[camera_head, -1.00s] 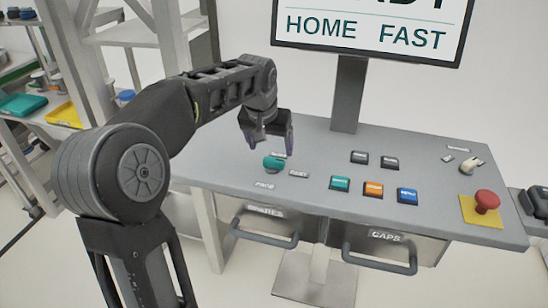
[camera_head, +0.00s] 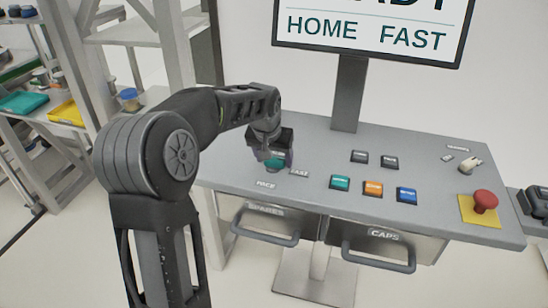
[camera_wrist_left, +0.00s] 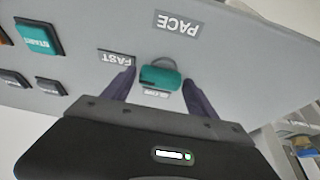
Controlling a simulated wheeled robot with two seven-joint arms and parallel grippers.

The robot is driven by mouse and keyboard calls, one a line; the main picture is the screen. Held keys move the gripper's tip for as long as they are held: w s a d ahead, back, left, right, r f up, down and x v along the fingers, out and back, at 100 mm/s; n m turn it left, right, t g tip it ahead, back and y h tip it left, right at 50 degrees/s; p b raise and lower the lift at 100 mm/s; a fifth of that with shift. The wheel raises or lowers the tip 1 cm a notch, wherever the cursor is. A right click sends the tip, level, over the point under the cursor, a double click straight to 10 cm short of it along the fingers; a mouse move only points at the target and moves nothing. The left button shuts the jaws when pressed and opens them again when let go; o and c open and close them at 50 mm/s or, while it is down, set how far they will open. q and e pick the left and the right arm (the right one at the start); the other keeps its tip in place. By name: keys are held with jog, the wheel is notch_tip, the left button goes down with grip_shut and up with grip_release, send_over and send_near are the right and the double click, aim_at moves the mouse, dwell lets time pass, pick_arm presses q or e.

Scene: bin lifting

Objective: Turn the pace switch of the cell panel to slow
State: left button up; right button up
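The pace switch is a teal knob (camera_head: 273,164) at the left of the grey cell panel (camera_head: 325,150). It also shows in the left wrist view (camera_wrist_left: 162,77), lying lengthwise toward the FAST label (camera_wrist_left: 116,58). The SLOW label (camera_wrist_left: 156,94) is partly visible beside the knob. The screen (camera_head: 375,28) reads HOME and FAST. My left gripper (camera_head: 274,158) is open over the knob, with one finger on each side; gaps show between fingers and knob in the left wrist view (camera_wrist_left: 159,78). My right gripper is not in view.
Green, orange and blue buttons (camera_head: 373,188) and two dark buttons (camera_head: 374,160) lie right of the switch. A red mushroom button (camera_head: 485,201) and a pale toggle (camera_head: 470,164) are farther right. Drawers (camera_head: 265,222) hang below the panel.

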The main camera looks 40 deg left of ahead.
pick_arm(q)
jog(key=c, duration=1)
jog(key=shift+c, duration=0.2)
jog(key=shift+n, duration=0.5)
jog(key=n+y+b, duration=0.1)
jog(key=n, duration=0.1)
jog(key=n+g+y+b, duration=0.1)
jog(key=n, duration=0.1)
jog(key=shift+w+d, duration=0.1)
jog(key=shift+w, duration=0.1)
jog(key=n+g, duration=0.1)
jog(key=n, duration=0.3)
jog(key=shift+w+y+b, duration=0.15)
jog(key=shift+y+b, duration=0.2)
jog(key=shift+y, duration=0.05)
jog(key=n+g, duration=0.1)
jog(key=n, duration=0.2)
jog(key=shift+w+r+n+g+p, duration=0.1)
jog(key=shift+n+g+p, duration=0.25)
jog(key=shift+n+g, duration=0.05)
jog(key=n+g+p, duration=0.1)
jog(key=n+p, duration=0.1)
jog(key=n, duration=0.2)
jog(key=shift+a, duration=0.2)
jog(key=shift+w+n+g+p, duration=0.1)
jog(key=shift+n+g+p, duration=0.3)
jog(key=shift+n, duration=0.2)
